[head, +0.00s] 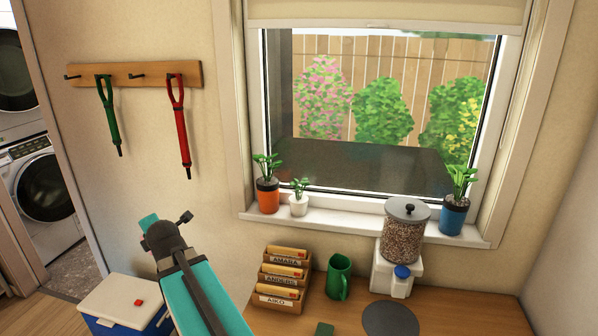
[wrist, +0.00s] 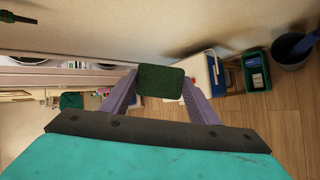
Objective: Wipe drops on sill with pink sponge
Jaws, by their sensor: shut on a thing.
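My gripper (wrist: 159,86) is shut on a dark green, rough-textured block (wrist: 161,84) that looks like a sponge, seen between its two purple-grey fingers in the wrist view. No pink sponge shows in either view. The white window sill (head: 340,222) runs below the window in the head view. I cannot make out drops on it. My teal arm is at the lower left of the head view, left of the sill and apart from it.
On the sill stand an orange pot (head: 267,196), a white pot (head: 299,204) and a blue pot (head: 453,217) with plants. Below are a glass-jar dispenser (head: 404,238), a green mug (head: 339,279) and a wooden card rack (head: 277,296). A blue-and-white cooler (head: 118,302) is at lower left.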

